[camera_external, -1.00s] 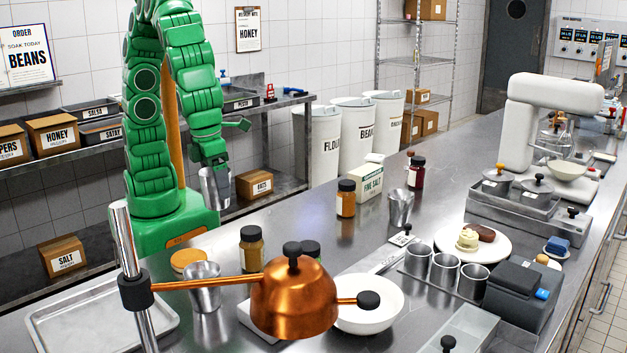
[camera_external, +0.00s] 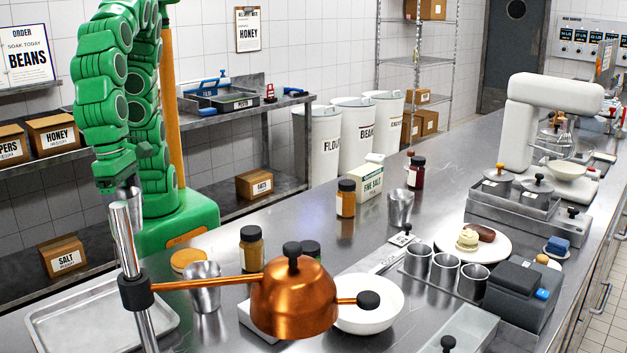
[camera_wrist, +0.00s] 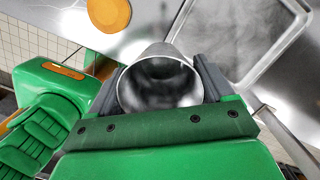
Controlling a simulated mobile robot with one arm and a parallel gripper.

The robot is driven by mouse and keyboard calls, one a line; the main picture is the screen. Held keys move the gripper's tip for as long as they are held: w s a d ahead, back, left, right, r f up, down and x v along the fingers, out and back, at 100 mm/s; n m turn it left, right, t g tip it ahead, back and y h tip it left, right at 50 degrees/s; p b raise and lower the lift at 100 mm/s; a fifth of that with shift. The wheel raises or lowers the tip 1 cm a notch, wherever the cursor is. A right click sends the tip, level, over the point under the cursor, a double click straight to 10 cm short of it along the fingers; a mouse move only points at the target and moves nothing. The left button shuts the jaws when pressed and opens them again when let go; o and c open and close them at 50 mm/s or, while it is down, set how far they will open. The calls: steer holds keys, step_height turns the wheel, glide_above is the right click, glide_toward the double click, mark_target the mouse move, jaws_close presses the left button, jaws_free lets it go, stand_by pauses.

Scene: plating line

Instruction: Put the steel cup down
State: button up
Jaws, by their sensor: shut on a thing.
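The steel cup (camera_wrist: 160,82) is between the two dark fingers of my gripper (camera_wrist: 160,85) in the wrist view, with its open mouth toward the camera. The fingers press on both sides of it. In the external view my gripper (camera_external: 122,188) is at the left, above the tray end of the counter. The cup (camera_external: 133,198) shows there only in part, with the copper kettle's steel post in front of its lower end. The cup looks held above the counter; its base is hidden.
A metal tray (camera_external: 85,325) lies at the counter's left end. An orange-brown disc (camera_external: 187,260), a second steel cup (camera_external: 203,287) and a spice jar (camera_external: 251,248) stand to its right. The copper kettle (camera_external: 293,300) and its post (camera_external: 126,245) are in front. Bare counter (camera_external: 290,220) lies behind the jars.

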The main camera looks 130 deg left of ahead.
steer(key=s+d+m, duration=0.2)
steer(key=s+d, duration=0.1)
steer(key=d, duration=0.2)
glide_above(102, 326)
step_height(102, 326, down, 9)
steer(key=shift+w+f, duration=0.15)
steer(key=shift+f, duration=1.8)
steer(key=shift+f, duration=0.15)
steer(key=o, duration=1)
steer(key=shift+c, duration=0.2)
